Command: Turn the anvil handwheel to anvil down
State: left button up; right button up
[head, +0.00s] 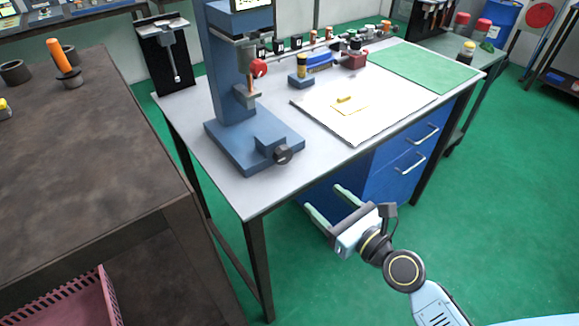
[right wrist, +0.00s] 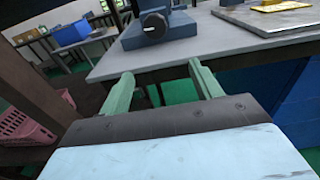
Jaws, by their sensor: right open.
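A blue bench machine (head: 225,75) stands on the grey worktable. A small black handwheel (head: 283,155) sits at the front of its base. The handwheel also shows at the top of the right wrist view (right wrist: 155,25). A grey anvil-like block (head: 247,96) is on the column below the head, and a red knob (head: 259,68) is above it. My right gripper (head: 323,198) is open and empty, in front of the table edge and below the handwheel, clear of it. Its two pale green fingers (right wrist: 160,70) point toward the table in the right wrist view. My left gripper is not in view.
The table edge (right wrist: 190,58) lies between my right gripper and the handwheel. A white plate (head: 365,118) with a yellow piece lies right of the machine. A brown table (head: 90,150) is at left, with a pink basket (head: 75,300) below.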

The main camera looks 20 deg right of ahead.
aim_at(286, 158)
jog(key=shift+m+t+y, duration=0.3)
jog(key=shift+m, duration=0.2)
jog(key=x, duration=0.4)
jog(key=r+x, duration=0.1)
jog(key=x, duration=0.3)
jog(key=r+x, duration=0.1)
jog(key=x, duration=0.3)
jog(key=shift+a, duration=0.1)
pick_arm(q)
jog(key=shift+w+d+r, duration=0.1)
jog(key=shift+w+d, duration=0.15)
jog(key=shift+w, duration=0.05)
pick_arm(e)
jog(key=shift+w+a, duration=0.25)
jog(key=shift+w, duration=0.35)
jog(key=shift+c, duration=0.3)
jog(key=c, duration=0.7)
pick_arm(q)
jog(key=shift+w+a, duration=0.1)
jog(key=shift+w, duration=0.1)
pick_arm(e)
jog(key=shift+c, duration=1)
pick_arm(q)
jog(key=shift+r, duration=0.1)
pick_arm(e)
jog(key=shift+n, duration=0.4)
